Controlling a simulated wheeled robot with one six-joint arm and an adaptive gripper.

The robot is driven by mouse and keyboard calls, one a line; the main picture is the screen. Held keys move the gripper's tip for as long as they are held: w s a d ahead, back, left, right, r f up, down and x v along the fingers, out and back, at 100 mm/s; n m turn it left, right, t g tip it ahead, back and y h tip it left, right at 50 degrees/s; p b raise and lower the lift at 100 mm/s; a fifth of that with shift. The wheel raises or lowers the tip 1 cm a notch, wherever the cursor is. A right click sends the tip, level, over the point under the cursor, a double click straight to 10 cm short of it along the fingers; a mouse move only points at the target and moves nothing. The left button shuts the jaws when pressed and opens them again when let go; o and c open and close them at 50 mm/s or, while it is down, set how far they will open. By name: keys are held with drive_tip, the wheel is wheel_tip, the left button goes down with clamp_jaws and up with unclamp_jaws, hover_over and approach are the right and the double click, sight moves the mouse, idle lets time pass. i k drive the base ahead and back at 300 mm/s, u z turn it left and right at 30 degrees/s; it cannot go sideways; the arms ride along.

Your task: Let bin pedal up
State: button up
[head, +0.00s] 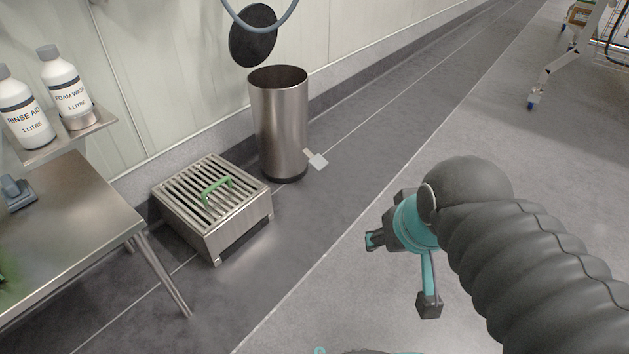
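A steel cylindrical bin (281,125) stands on the floor by the wall, its top open and dark inside. Its round black lid (253,42) stands upright behind the rim. The pedal (317,160) is a pale square plate low at the bin's right side; its exact height above the floor is hard to tell. My gripper (376,240) is to the lower right of the pedal, clearly apart from it in the picture. It points left, with nothing visible in it. The small dark finger parts do not show whether it is open or shut.
A steel table (75,215) and a shelf (65,137) with two bottles are at left. A wheeled cart (565,55) is far right. Floor right of the pedal is clear.

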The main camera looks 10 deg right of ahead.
sight(317, 161)
drive_tip(key=k, duration=0.65)
drive_tip(key=z, duration=0.5)
drive_tip(key=i, duration=1.35)
drive_tip(key=u, duration=0.8)
